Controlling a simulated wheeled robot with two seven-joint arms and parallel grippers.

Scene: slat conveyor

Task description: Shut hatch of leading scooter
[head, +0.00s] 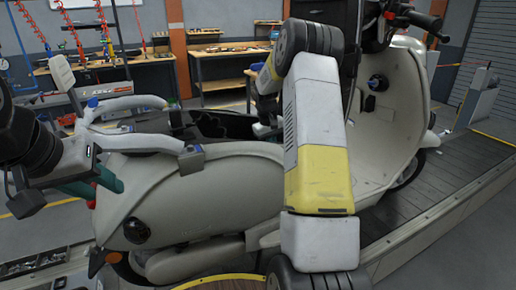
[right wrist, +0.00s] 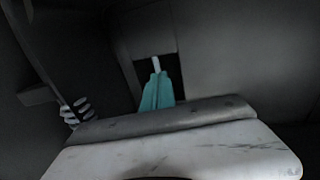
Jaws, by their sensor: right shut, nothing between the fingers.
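The cream scooter (head: 200,205) stands on the slat conveyor, its rear to the left in the head view. Its under-seat compartment (head: 205,124) is open and dark inside. A dark upright panel (head: 370,45), perhaps the raised hatch, is partly hidden by my right arm. My left gripper (head: 92,183) is beside the scooter's tail; its teal fingers look apart, with nothing seen between them. My right gripper is mostly hidden behind its own arm in the head view. In the right wrist view the right gripper (right wrist: 157,92) is shut and empty, facing dark grey surfaces.
The scooter's grab rails (head: 140,140) lie close to my left gripper. The leg shield (head: 400,95) rises right of my right arm. Conveyor slats (head: 445,195) are bare on the right. Workbenches (head: 225,75) stand behind.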

